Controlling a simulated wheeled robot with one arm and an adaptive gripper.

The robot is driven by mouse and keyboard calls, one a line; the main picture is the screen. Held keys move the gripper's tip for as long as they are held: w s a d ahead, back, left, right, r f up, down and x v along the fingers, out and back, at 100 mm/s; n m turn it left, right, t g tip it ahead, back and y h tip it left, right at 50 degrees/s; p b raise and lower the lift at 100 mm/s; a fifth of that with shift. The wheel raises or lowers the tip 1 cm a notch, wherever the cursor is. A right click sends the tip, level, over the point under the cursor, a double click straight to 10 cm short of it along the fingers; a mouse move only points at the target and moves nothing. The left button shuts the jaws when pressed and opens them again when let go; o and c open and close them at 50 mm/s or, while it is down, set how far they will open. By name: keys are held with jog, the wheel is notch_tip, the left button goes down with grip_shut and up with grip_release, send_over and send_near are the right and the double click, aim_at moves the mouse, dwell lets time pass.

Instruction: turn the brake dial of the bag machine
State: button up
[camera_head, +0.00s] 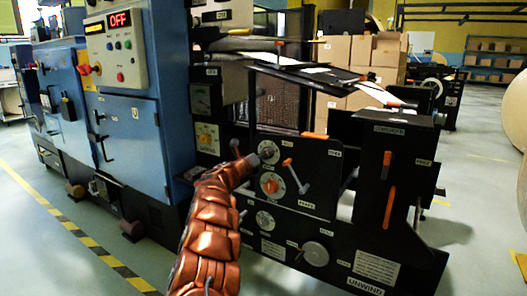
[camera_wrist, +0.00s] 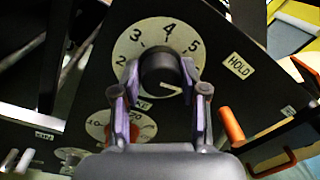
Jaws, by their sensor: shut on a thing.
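The numbered dial with a black knob (camera_wrist: 162,66) shows in the wrist view. Its pale face (camera_wrist: 133,47) shows 2, 3, 4 and 5, and a white mark on the knob points to the lower right. A label under it is partly hidden and ends in "KE". My gripper (camera_wrist: 161,78) is shut on the knob, one purple-lined finger on each side. In the head view my gripper (camera_head: 266,153) reaches the black panel (camera_head: 322,190) of the bag machine and mostly covers this dial.
Close below is another dial with a red knob (camera_head: 270,185). To the right is a lever with an orange handle (camera_head: 288,162), also in the wrist view (camera_wrist: 231,125). A "HOLD" label (camera_wrist: 239,66) is beside the numbered dial. A blue cabinet (camera_head: 135,115) stands to the left.

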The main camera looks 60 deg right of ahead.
jog(key=n+p, duration=1)
jog(key=n, duration=0.1)
jog(key=n+t+p, duration=0.1)
jog(key=n+p, duration=1)
jog(key=n, duration=0.1)
jog(key=n+t+p, duration=0.1)
jog(key=n+p, duration=1)
jog(key=n, duration=0.1)
jog(key=shift+s+d+r+y, duration=0.1)
jog(key=shift+s+r+y, duration=0.05)
jog(key=shift+s+y, duration=0.15)
jog(key=shift+n+p, duration=1.1)
jog(key=shift+n, duration=1.1)
jog(key=o, duration=1.1)
jog(key=shift+o, duration=0.2)
jog(key=shift+f, duration=0.2)
